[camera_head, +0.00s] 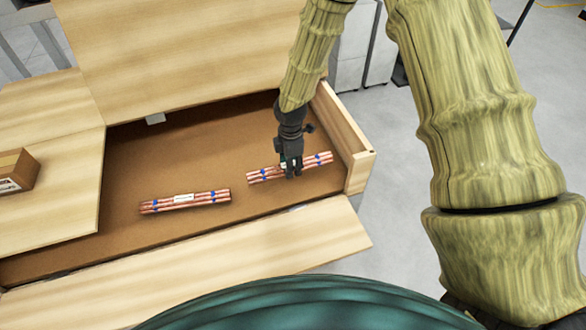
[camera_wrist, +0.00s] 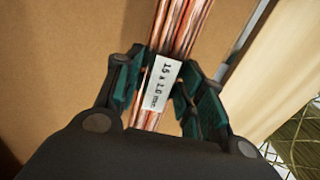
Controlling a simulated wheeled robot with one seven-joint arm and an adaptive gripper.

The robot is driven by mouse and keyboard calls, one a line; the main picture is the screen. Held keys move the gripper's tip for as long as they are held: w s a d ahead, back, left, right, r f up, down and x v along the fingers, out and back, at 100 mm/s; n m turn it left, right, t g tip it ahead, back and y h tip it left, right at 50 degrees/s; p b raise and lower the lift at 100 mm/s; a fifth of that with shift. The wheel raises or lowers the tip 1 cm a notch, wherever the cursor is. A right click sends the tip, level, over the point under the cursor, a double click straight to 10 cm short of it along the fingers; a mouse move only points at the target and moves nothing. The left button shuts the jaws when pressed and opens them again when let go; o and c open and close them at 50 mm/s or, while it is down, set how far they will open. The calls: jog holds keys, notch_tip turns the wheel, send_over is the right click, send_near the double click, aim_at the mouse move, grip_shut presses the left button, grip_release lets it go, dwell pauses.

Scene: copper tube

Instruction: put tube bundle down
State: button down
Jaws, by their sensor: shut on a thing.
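A copper tube bundle (camera_head: 319,159) with blue bands is at the right end of the wooden crate, below my gripper (camera_head: 290,170). My gripper is shut on its middle. In the wrist view the same bundle (camera_wrist: 181,30) runs between the two green fingers of my gripper (camera_wrist: 162,92), with a white label "15 x 1.0" facing the camera. I cannot tell whether the bundle touches the crate floor. A second tube bundle (camera_head: 185,201) with blue bands and a white label lies on the crate floor to the left, apart from the first.
The crate (camera_head: 357,165) has a brown floor (camera_head: 130,165) and a raised right wall. Its front edge (camera_head: 230,250) and back panel (camera_head: 190,45) are pale wood. A small brown box (camera_head: 17,170) sits on the left board. The floor between and behind the bundles is clear.

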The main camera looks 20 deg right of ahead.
jog(key=shift+w+d, duration=0.25)
jog(key=shift+d, duration=0.15)
jog(key=shift+f, duration=1.8)
jog(key=c, duration=0.9)
grip_release()
jog(key=shift+f, duration=0.15)
notch_tip(320, 180, up, 12)
jog(key=shift+r, duration=0.15)
